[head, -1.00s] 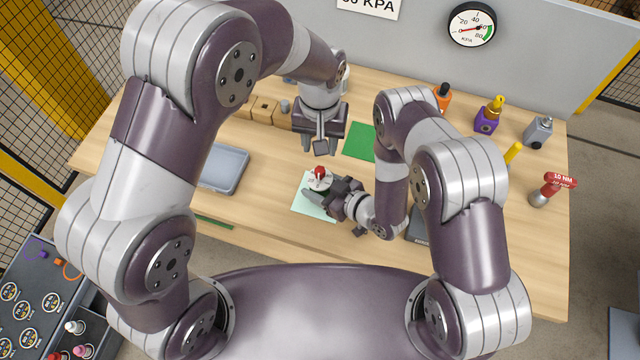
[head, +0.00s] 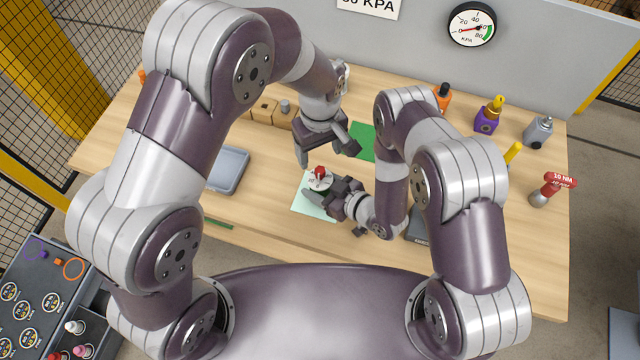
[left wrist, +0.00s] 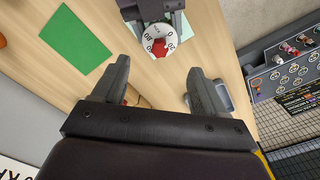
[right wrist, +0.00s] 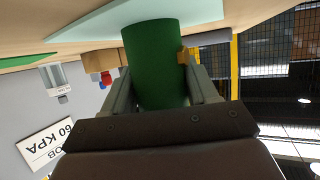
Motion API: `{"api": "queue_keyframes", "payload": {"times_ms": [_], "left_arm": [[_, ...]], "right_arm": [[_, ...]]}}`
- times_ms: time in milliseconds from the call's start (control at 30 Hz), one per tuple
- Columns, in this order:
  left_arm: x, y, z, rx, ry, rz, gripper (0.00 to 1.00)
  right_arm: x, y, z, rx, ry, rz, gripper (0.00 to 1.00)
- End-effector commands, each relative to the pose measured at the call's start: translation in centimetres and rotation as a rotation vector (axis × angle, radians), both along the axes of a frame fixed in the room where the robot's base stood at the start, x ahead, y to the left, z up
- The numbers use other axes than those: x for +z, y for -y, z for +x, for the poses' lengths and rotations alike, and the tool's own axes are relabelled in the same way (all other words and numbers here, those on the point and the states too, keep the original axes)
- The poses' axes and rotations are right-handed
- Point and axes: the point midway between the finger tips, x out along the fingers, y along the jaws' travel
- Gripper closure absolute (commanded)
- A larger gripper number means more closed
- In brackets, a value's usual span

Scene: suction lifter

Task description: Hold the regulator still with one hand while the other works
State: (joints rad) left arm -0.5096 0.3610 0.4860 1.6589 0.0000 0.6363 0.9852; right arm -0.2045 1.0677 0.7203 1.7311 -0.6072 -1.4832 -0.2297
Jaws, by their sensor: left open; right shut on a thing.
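The regulator (head: 319,181) has a white numbered dial and a red knob on top. It stands on a pale green mat (head: 309,208), and its dial also shows in the left wrist view (left wrist: 158,40). My right gripper (head: 341,192) is shut on its body from the right. The right wrist view shows the green cylindrical body (right wrist: 152,60) between the fingers. My left gripper (head: 328,156) is open and empty, above and just behind the regulator. In the left wrist view its fingers (left wrist: 158,80) are spread, with the dial beyond them.
A gauge (head: 472,24) and a 60 KPA sign (right wrist: 47,141) are on the back panel. A green mat (head: 362,141) lies behind the regulator. A grey tray (head: 230,170) is to the left. Bottles (head: 488,115) and a red-handled tool (head: 552,188) stand at right.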

Motion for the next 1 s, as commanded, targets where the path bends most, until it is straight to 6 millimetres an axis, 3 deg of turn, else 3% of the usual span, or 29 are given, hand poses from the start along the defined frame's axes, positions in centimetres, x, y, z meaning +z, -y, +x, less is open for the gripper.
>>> {"api": "queue_keyframes", "payload": {"times_ms": [200, 400, 800, 867, 1000], "left_arm": [[-4.2, 0.0, -0.1, -0.002, -0.003, 0.002, 0.28], [-6.9, 0.0, 0.0, -0.003, -0.001, 0.000, 0.28], [-7.8, 0.0, 0.0, -0.004, 0.000, 0.000, 0.28], [-7.8, 0.0, 0.0, -0.004, 0.000, 0.000, 0.44], [-7.8, 0.0, 0.0, -0.004, 0.000, 0.000, 0.90]], "right_arm": [[0.0, 0.0, 0.0, 0.000, 0.000, 0.000, 0.77], [0.0, 0.0, 0.0, 0.000, 0.000, 0.000, 0.77], [0.0, 0.0, 0.0, 0.000, 0.000, 0.000, 0.77], [0.0, 0.0, 0.0, 0.000, 0.000, 0.000, 0.77], [0.0, 0.0, 0.0, 0.000, 0.000, 0.000, 0.77]]}}
